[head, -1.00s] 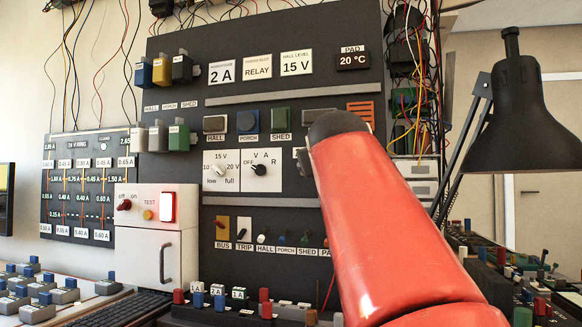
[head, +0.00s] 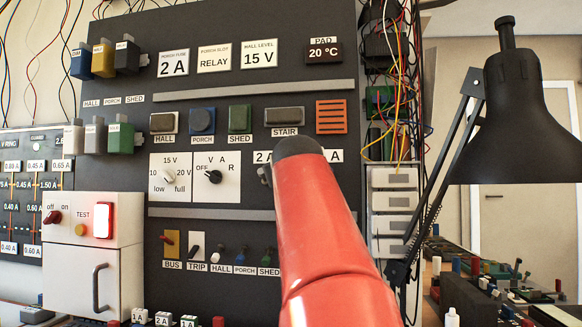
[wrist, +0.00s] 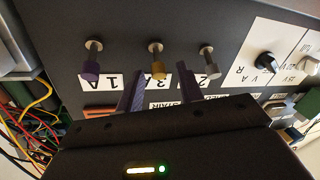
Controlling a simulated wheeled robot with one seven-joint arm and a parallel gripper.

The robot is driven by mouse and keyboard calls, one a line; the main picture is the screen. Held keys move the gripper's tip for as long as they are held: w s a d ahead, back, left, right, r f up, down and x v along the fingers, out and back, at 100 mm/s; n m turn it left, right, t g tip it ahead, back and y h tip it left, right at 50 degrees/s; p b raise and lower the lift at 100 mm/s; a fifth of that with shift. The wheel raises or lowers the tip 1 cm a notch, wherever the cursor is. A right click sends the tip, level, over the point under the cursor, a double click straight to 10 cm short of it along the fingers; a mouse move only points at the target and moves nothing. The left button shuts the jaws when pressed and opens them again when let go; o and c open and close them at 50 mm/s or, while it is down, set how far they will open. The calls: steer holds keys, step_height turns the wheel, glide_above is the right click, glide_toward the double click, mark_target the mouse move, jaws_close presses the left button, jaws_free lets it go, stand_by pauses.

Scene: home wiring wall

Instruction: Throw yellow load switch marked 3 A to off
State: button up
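The yellow 3 A load switch (wrist: 157,62) shows in the wrist view, which sees the wall upside down. It has a yellow lever on a pale metal post, above the partly covered 3 A label (wrist: 157,82). A purple switch (wrist: 90,65) stands by the 1 A label, and another switch (wrist: 209,63) by the 2 A label. My gripper (wrist: 160,78) is open, one finger on each side of the yellow lever, with gaps visible. I cannot tell how deep the lever lies between them. In the head view my red arm hides the yellow switch and my gripper.
The 2 A label (head: 263,157) shows left of my arm. The STAIR switch (head: 286,117) and an orange vent (head: 331,116) are above it. A dial plate (head: 216,176) lies left. Loose wires and a black lamp (head: 505,115) stand right.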

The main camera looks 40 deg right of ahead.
steer(key=shift+x, duration=0.8)
